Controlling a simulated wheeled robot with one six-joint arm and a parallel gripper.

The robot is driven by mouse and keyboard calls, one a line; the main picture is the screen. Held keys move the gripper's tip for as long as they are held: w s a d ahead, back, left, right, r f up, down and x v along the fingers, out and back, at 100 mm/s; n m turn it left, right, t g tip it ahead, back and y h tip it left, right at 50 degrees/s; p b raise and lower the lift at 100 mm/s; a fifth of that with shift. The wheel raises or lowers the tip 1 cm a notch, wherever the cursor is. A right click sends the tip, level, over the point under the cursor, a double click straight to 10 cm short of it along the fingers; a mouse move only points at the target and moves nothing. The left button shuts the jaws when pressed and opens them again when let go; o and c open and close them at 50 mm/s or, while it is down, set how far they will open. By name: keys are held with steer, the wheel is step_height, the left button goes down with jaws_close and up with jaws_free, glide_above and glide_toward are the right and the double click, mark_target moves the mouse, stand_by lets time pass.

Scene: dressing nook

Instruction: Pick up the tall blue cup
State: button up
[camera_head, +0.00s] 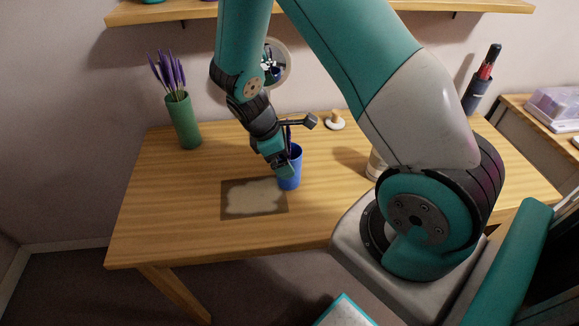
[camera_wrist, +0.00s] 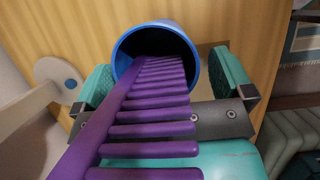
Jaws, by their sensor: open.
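The tall blue cup (camera_head: 291,182) stands upright on the wooden table, at the right edge of a dark mat with a pale patch (camera_head: 254,198). In the wrist view the cup (camera_wrist: 189,41) shows its open rim, and a purple comb (camera_wrist: 150,118) sticks out of it towards the camera. My gripper (camera_head: 281,165) is at the cup from above left and hides part of it. In the wrist view my gripper's (camera_wrist: 163,88) teal fingers are open, one on each side of the cup. I cannot tell whether either finger touches it.
A green vase with purple flowers (camera_head: 184,121) stands at the back left. A pale object with a wooden knob (camera_head: 335,123) is at the back. A pale jar (camera_head: 375,166) is partly behind my arm. A dark holder (camera_head: 476,97) stands at the right. The table's left front is clear.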

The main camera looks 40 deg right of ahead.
steer(key=shift+c, duration=0.5)
steer(key=c, duration=1.2)
steer(key=shift+o, duration=0.2)
